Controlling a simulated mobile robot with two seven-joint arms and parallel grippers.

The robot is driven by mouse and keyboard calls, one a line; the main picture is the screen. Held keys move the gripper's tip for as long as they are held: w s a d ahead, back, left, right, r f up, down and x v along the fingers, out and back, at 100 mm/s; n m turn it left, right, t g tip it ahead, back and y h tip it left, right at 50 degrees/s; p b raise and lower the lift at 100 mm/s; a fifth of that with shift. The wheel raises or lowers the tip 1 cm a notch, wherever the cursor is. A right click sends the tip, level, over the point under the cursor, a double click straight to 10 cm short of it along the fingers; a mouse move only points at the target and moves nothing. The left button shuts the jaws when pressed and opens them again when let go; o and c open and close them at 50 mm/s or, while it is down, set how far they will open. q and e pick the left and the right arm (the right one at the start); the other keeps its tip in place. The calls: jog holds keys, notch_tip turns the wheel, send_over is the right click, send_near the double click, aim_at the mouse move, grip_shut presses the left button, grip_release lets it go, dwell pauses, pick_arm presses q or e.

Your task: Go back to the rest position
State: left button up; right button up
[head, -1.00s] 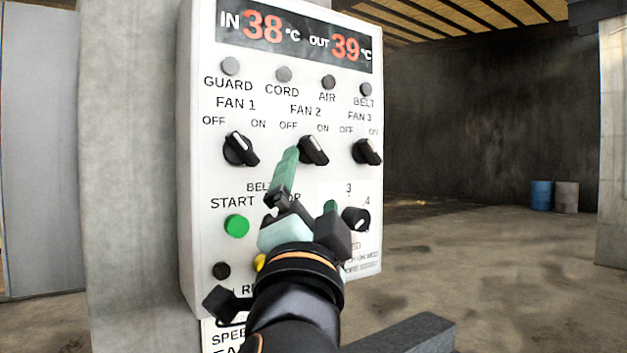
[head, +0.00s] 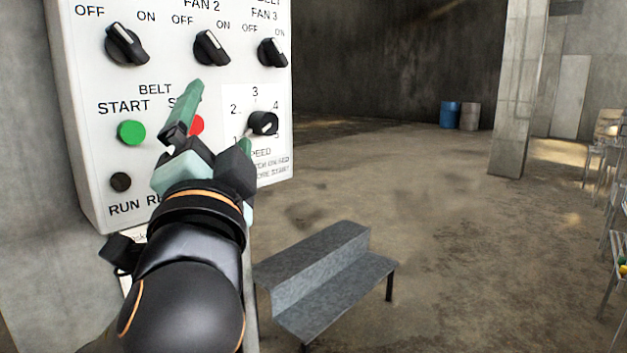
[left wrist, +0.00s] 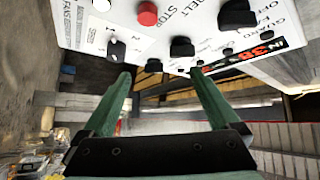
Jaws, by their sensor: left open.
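My left gripper (head: 222,118) is open and empty in front of the white control panel (head: 82,105). In the head view its fingers overlap the panel's lower middle, partly hiding the red stop button (head: 197,125). The green start button (head: 131,132) is left of it and the speed knob (head: 262,124) right of it. In the left wrist view the two green fingers (left wrist: 159,90) stand apart with nothing between them. The panel is at the top there, with the red button (left wrist: 147,13) and black knobs (left wrist: 182,47). My right gripper is in neither view.
A grey metal step bench (head: 330,265) stands on the floor right of my arm. A blue barrel (head: 450,115) is far back by the wall. A concrete pillar (head: 517,90) and shelving (head: 612,200) are at the right. The floor between is open.

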pick_arm(q)
jog(key=w+d+f+g+h+p, duration=0.1)
jog(key=w+f+g+h, duration=0.3)
jog(key=f, duration=0.9)
jog(key=w+d+f+g+h+p, duration=0.15)
jog(key=w+f, duration=0.45)
jog(key=f, duration=0.6)
jog(key=s+a+f+n+g+h+p, duration=0.1)
jog(key=s+f+g, duration=0.15)
jog(key=f, duration=0.65)
jog(key=s+f+n+g+h+p, duration=0.1)
jog(key=s+f, duration=0.2)
jog(key=f, duration=0.6)
jog(key=s+a+f+n+g+p, duration=0.1)
jog(key=s+a+f+n+g, duration=0.1)
jog(key=s+f, duration=0.7)
jog(key=s+a+f+n+g+p, duration=0.1)
jog(key=s+a+f+n, duration=0.2)
jog(key=s+f, duration=0.7)
jog(key=shift+s+a+g, duration=0.15)
jog(key=shift+s+g, duration=0.25)
jog(key=shift+s, duration=0.75)
